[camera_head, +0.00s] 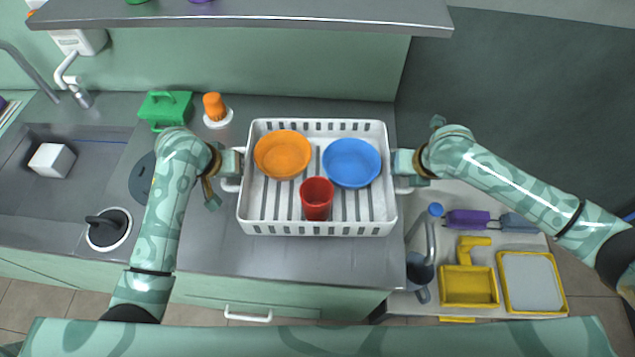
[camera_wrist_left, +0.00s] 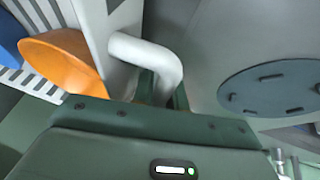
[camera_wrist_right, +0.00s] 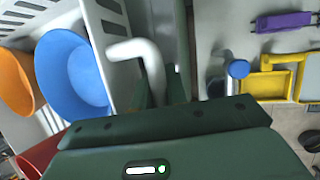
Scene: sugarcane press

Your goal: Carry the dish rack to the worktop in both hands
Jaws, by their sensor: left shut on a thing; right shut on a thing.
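The white dish rack (camera_head: 318,229) is over the steel worktop (camera_head: 290,270) in the head view. I cannot tell whether it touches the worktop. It holds an orange bowl (camera_head: 283,154), a blue bowl (camera_head: 351,162) and a red cup (camera_head: 317,198). My left gripper (camera_head: 232,165) is shut on the rack's left handle, a white bent bar in the left wrist view (camera_wrist_left: 150,52). My right gripper (camera_head: 400,168) is shut on the right handle, which shows in the right wrist view (camera_wrist_right: 138,52). The fingertips are mostly hidden.
Left are a sink (camera_head: 85,165) with a white block (camera_head: 52,160), a green box (camera_head: 166,108) and an orange-topped shaker (camera_head: 214,107). A shelf (camera_head: 240,14) hangs behind. Right is a lower surface with a yellow tub (camera_head: 468,288) and a framed board (camera_head: 531,282). Bare worktop lies in front.

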